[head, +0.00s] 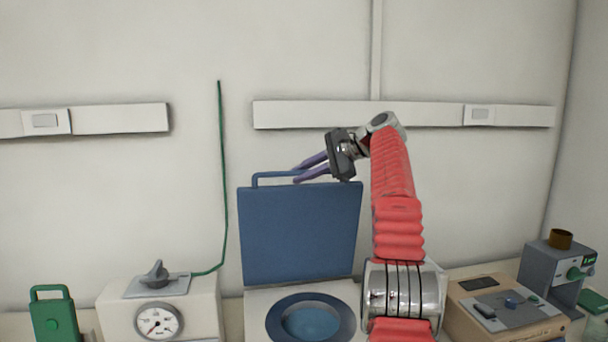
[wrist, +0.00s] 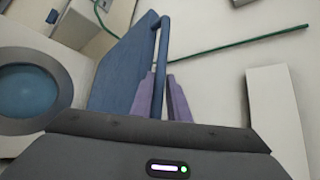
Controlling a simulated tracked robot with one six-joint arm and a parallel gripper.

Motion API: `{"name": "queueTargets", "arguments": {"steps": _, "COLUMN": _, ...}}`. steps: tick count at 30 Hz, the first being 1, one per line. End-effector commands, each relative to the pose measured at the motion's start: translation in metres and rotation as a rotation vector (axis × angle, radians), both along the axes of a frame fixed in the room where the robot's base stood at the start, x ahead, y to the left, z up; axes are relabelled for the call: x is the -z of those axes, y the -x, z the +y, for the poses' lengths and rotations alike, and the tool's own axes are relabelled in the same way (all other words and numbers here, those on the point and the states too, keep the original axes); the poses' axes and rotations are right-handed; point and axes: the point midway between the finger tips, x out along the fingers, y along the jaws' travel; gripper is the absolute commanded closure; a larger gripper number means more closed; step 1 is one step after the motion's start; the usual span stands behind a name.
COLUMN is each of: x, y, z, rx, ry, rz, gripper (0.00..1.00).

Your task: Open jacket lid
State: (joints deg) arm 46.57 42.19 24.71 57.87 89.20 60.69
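The jacket lid (head: 300,235) is a blue square panel. It stands close to upright at the back of a white unit (head: 255,300), whose round blue opening (head: 312,322) is uncovered. A blue bar handle (head: 272,174) runs along the lid's top edge. My gripper (head: 298,173) reaches this handle from the right, its purple fingers close together with the bar between them. In the wrist view the lid (wrist: 120,62) is on the left, and the handle (wrist: 161,50) runs between the fingers (wrist: 161,74). The exact contact is small to see.
A white box with a dial (head: 158,321) and a green cable (head: 222,170) is at left, beside a green object (head: 54,318). A beige device (head: 505,310) and a grey instrument (head: 553,275) stand at right. A wall rail (head: 330,114) runs behind the arm.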

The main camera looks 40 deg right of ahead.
Motion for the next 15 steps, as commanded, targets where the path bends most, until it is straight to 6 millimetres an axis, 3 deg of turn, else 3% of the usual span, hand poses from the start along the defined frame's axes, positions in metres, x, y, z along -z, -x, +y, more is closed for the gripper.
{"name": "queueTargets", "arguments": {"steps": 5, "x": 0.005, "y": 0.001, "z": -0.004, "rx": 0.002, "ry": -0.002, "rz": 0.010, "gripper": 0.80}}
{"name": "queueTargets", "arguments": {"steps": 15, "x": -0.010, "y": 0.023, "z": -0.016, "rx": 0.008, "ry": 0.000, "rz": 0.003, "gripper": 0.80}}
